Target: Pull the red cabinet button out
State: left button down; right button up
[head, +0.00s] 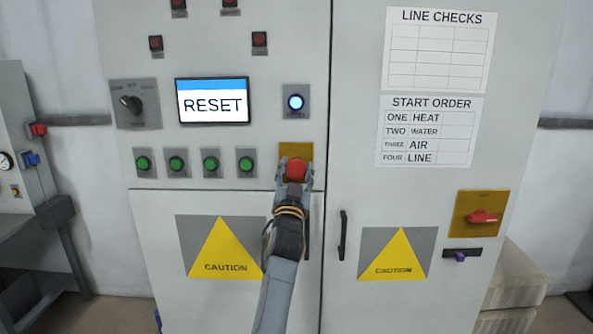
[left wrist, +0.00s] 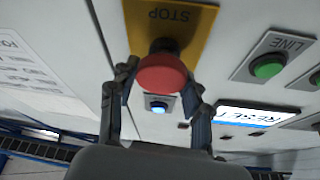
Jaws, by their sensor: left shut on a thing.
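The red cabinet button (head: 296,170) is a round mushroom head on a yellow plate (head: 287,149) on the grey cabinet's left door. In the left wrist view the button (left wrist: 162,74) stands out from its yellow plate (left wrist: 190,22), marked STOP, on a dark stem. My left gripper (head: 296,177) is at the button, with one finger on each side of its head. In the left wrist view the left gripper (left wrist: 162,90) is shut on the button's rim. My right gripper is in neither view.
A row of green buttons (head: 176,164) lies left of the red button. A screen reading RESET (head: 212,101) and a lit blue-white button (head: 296,102) are above.

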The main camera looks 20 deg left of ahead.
pick_arm(q)
jog(key=c, duration=0.6)
grip_release()
jog(key=shift+f, duration=0.1)
notch_tip(320, 180, up, 10)
